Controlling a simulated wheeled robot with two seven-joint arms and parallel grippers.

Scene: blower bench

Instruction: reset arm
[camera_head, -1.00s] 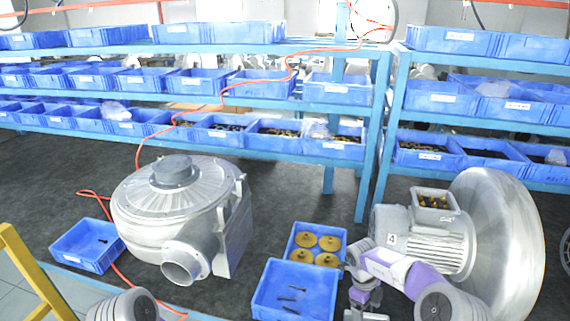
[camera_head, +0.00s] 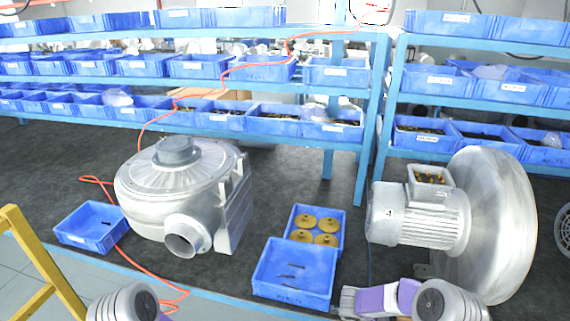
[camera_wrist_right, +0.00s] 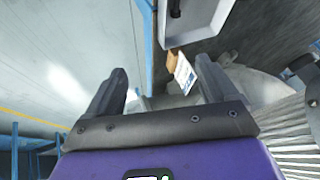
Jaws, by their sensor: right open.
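My right arm shows at the bottom right of the head view, purple and grey, folded low in front of the bench edge; its fingertips are not visible there. In the right wrist view my right gripper (camera_wrist_right: 160,90) has two dark fingers spread apart with nothing held between them. Beyond the fingers are the bench edge and part of a grey box. Of my left arm only a grey rounded link shows at the bottom left of the head view; the left gripper is out of the picture.
A silver blower (camera_head: 180,190) stands left of centre, and a motor with a large round housing (camera_head: 495,225) stands right. Blue bins (camera_head: 295,298) with small parts and yellow discs (camera_head: 308,221) sit between them. A blue bin (camera_head: 92,240) and yellow frame (camera_head: 35,255) are left.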

